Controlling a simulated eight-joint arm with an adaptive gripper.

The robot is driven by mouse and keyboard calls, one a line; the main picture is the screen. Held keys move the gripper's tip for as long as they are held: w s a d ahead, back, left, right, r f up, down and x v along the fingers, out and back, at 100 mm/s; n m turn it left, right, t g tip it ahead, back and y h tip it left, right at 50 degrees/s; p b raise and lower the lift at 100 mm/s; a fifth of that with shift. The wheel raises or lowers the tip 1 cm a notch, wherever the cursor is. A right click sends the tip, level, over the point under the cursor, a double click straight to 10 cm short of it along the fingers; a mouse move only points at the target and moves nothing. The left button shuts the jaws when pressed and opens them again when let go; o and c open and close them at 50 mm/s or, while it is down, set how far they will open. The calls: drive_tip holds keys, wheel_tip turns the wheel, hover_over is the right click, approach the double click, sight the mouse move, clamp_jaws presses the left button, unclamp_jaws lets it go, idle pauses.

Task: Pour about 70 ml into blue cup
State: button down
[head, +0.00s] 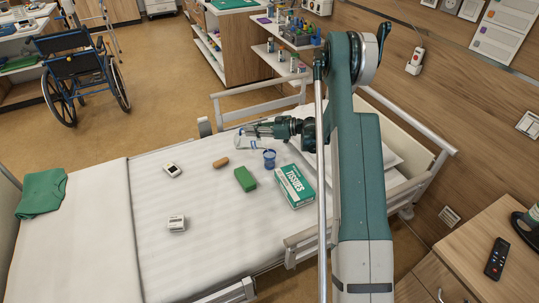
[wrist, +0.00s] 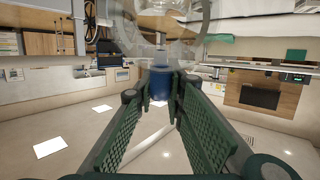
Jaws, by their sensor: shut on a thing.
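The blue cup (head: 269,159) stands upright on the bed, left of the tissue box. My gripper (head: 247,131) is above the bed, up and left of the cup in the head view. It is shut on a clear vessel (head: 242,143), which is apart from the cup. In the wrist view the clear vessel (wrist: 160,22) shows at the top, beyond my fingertips (wrist: 160,88). A blue piece shows between the fingertips; I cannot tell whether it is part of the vessel. The vessel's tilt and its contents are not clear.
The sheet at left is mostly clear.

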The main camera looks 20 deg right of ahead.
drive_tip(key=shift+s+d+r, duration=0.1)
drive_tip(key=shift+s+d, duration=0.05)
drive_tip(key=shift+d, duration=0.05)
idle(0.6)
